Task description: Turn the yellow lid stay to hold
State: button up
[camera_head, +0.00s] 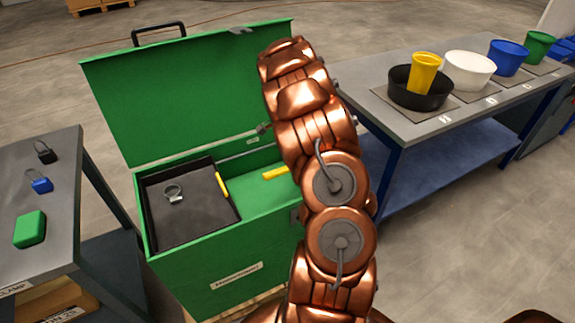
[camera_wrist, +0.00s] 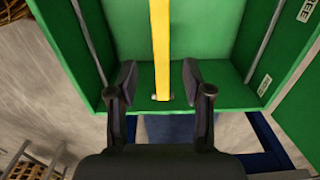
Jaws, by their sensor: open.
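The yellow lid stay (camera_wrist: 161,45) is a flat bar running up the middle of the wrist view, inside the green box. Its lower end meets a small pivot on the green wall. My gripper (camera_wrist: 159,80) is open, with one dark finger on each side of the stay's lower part and a visible gap on both sides. In the head view a short yellow piece, probably the stay (camera_head: 275,173), shows left of my arm, which hides the rest. The green box (camera_head: 225,250) has its lid (camera_head: 185,95) raised. My gripper is hidden in the head view.
A dark tray (camera_head: 190,228) in the box holds a small metal clamp; a yellow strip (camera_head: 222,185) lies at its right edge. A left table (camera_head: 55,180) bears padlocks and a green block. A right bench (camera_head: 385,98) bears coloured tubs. A label reading "FREE" (camera_wrist: 303,10) is at right.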

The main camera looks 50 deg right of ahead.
jog(key=shift+f+p, duration=0.7)
jog(key=shift+f, duration=3.05)
jog(key=shift+c, duration=0.3)
grip_shut()
